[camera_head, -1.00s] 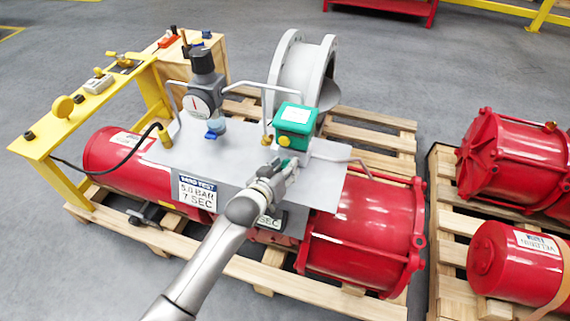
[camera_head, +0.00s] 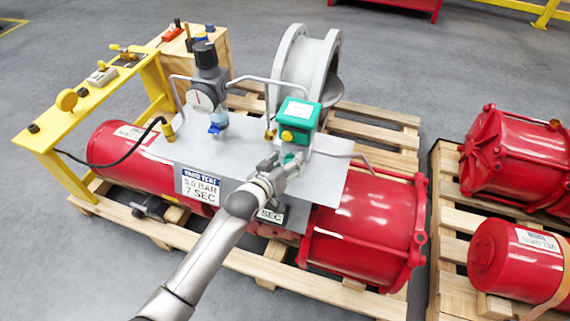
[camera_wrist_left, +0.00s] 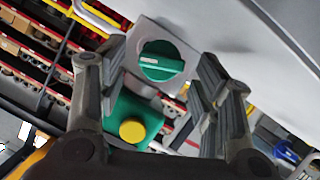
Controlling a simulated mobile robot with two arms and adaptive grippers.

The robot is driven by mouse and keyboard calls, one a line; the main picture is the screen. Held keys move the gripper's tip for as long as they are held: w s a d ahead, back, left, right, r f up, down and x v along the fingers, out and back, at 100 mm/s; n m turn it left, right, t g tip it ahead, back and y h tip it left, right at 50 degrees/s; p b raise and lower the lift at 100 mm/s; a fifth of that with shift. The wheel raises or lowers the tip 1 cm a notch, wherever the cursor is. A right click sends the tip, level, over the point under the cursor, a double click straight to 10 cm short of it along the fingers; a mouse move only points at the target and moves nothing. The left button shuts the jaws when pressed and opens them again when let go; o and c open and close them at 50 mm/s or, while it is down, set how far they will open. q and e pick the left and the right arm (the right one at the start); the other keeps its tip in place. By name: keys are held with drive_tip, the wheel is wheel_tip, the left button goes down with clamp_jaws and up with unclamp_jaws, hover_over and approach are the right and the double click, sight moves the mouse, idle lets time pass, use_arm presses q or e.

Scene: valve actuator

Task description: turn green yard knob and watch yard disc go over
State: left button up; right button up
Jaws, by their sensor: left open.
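A green knob (camera_wrist_left: 162,62) with a pale bar across its face sits on a grey square plate in the left wrist view. A green box (camera_head: 297,115) with a yellow round part (camera_head: 287,136) stands above the grey panel; the box also shows in the wrist view (camera_wrist_left: 150,108), with its yellow round part (camera_wrist_left: 132,131). My left gripper (camera_head: 287,162) is just below the box in the head view. In the wrist view its open fingers (camera_wrist_left: 162,78) lie on either side of the knob, without clear contact. In the head view the gripper largely hides the knob.
A grey panel (camera_head: 235,160) carries a gauge (camera_head: 200,101), a regulator and bent grey pipes close around the gripper. Red cylinders (camera_head: 368,225) lie on a wooden pallet (camera_head: 385,135). A yellow bench (camera_head: 60,128) stands at left. Grey floor is free behind.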

use_arm(q)
drive_tip(key=v, duration=1.2)
drive_tip(key=shift+f, duration=0.1)
